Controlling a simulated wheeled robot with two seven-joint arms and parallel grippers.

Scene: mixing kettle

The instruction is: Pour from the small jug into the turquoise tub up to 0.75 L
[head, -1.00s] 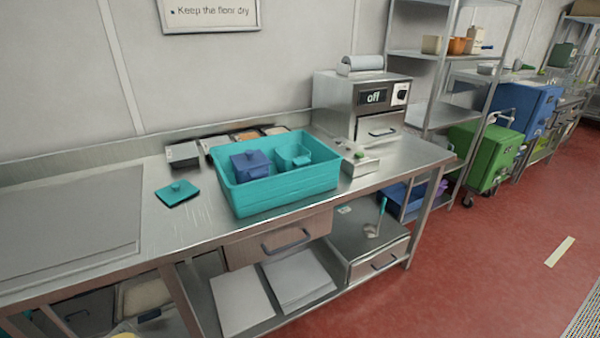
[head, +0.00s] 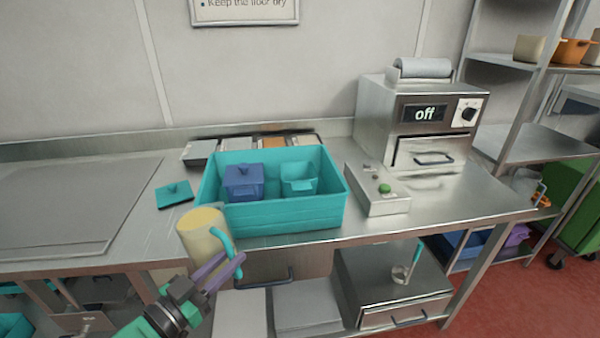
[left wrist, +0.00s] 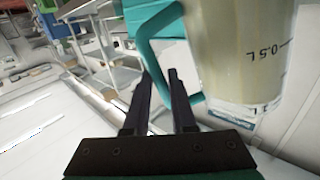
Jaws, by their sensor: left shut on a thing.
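The small jug (head: 201,243) is a pale cream cylinder with a turquoise handle (head: 224,242). My left gripper (head: 232,268) is shut on that handle and holds the jug roughly upright at the table's front edge, left of the crate. In the left wrist view the jug (left wrist: 242,50) shows volume marks, and the fingers (left wrist: 160,90) are at its handle. The turquoise tub (head: 299,184), open and small, stands inside the large turquoise crate (head: 285,219), to the right of a blue lidded pot (head: 243,184). The tub's inside level cannot be read. My right gripper is out of view.
A turquoise lid (head: 174,194) lies left of the crate. Several trays (head: 198,153) stand behind. The table's left side has bare room.

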